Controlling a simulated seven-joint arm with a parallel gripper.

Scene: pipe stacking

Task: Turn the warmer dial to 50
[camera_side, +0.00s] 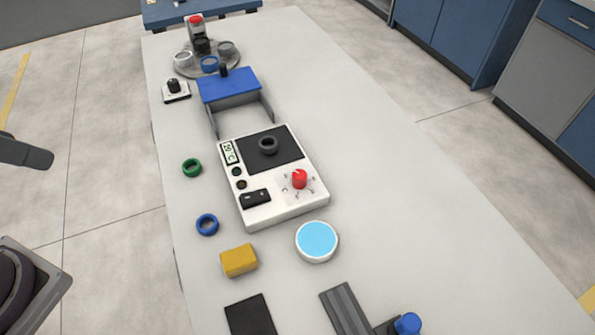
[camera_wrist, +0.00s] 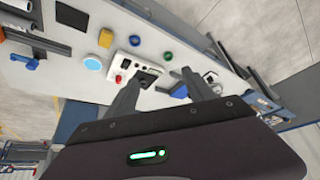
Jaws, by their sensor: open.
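The warmer (camera_side: 285,209) is a white box on the table with a dark heating plate (camera_side: 285,160) and a small display (camera_side: 229,152) whose digits are too small to read surely. Its red dial (camera_side: 299,179) sits at the right front among printed marks; I cannot tell which mark it points to. A dark ring (camera_side: 268,145) lies on the plate. In the wrist view the red dial (camera_wrist: 118,78) and warmer (camera_wrist: 134,58) show beyond the fingers. My gripper (camera_wrist: 160,77) is open and empty, apart from the warmer. The side view does not show its fingertips clearly.
A light-blue round pad (camera_side: 317,240), yellow block (camera_side: 239,260), blue ring (camera_side: 207,224) and green ring (camera_side: 192,168) lie around the warmer. A blue-topped stand (camera_side: 229,86) is just behind. The table's right side (camera_side: 390,190) is clear.

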